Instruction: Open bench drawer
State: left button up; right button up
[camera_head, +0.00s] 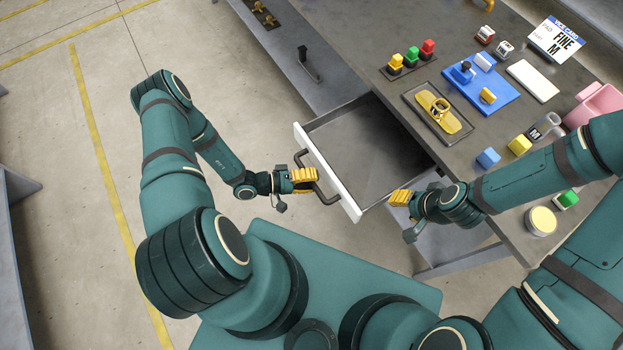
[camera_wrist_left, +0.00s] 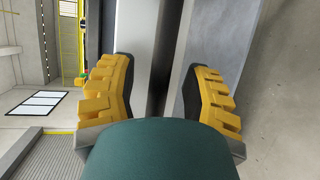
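The bench drawer (camera_head: 365,140) is pulled well out of the bench (camera_head: 480,50). Its inside is grey and looks empty, and its front panel (camera_head: 326,172) is white. A dark bar handle (camera_head: 325,194) is on that front. Contact with the handle is not clear. My right gripper (camera_head: 400,198) is by the drawer's right side, and its finger gap cannot be made out.
The bench top holds a dark tray (camera_head: 408,98) with a yellow part, a blue plate (camera_head: 485,100), coloured blocks, a pink container (camera_head: 597,103) and a round tin (camera_head: 540,221). Another dark handle (camera_head: 307,64) is on the bench front. Floor left of the drawer is clear.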

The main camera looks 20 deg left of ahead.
pick_arm(q)
jog(key=shift+a, duration=0.1)
jog(key=v, duration=1.2)
dwell(0.4)
